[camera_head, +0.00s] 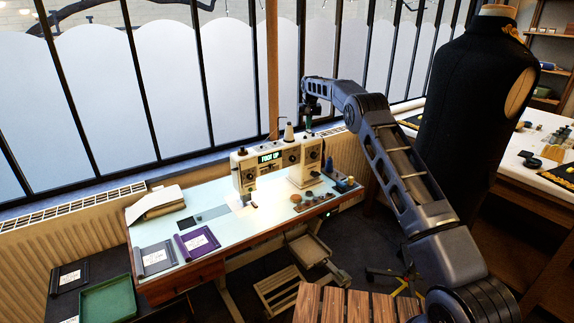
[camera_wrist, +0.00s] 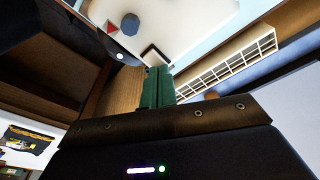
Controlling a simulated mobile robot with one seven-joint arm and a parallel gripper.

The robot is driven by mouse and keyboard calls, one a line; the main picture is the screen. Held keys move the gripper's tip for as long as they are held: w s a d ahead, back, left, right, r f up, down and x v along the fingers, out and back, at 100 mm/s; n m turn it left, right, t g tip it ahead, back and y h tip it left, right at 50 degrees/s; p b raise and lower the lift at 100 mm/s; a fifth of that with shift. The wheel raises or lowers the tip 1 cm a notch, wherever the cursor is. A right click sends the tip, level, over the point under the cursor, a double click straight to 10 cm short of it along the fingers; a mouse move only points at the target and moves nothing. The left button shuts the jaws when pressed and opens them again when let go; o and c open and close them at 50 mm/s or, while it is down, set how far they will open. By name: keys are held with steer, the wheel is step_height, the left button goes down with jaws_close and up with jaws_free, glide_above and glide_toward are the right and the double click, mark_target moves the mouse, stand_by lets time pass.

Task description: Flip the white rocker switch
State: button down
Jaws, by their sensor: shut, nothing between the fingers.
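The white sewing machine (camera_head: 304,158) stands on the lit table, its display reading "FOOT UP". My gripper (camera_head: 308,127) points down at the machine's right end; from here I cannot tell whether it touches. In the wrist view, my green fingers (camera_wrist: 158,70) are together with nothing between them. Just past their tips, a dark-edged white square (camera_wrist: 153,54), which may be the rocker switch, shows on the machine's white side; the fingers hide part of it. Which way the switch is tipped is unclear.
A radiator (camera_head: 347,152) and barred window are close behind. A black dress form (camera_head: 468,95) stands at the right. Purple (camera_head: 197,242) and grey (camera_head: 155,257) folders lie at the table's front left.

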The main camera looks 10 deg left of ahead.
steer(key=shift+f, duration=0.4)
steer(key=shift+r, duration=3.55)
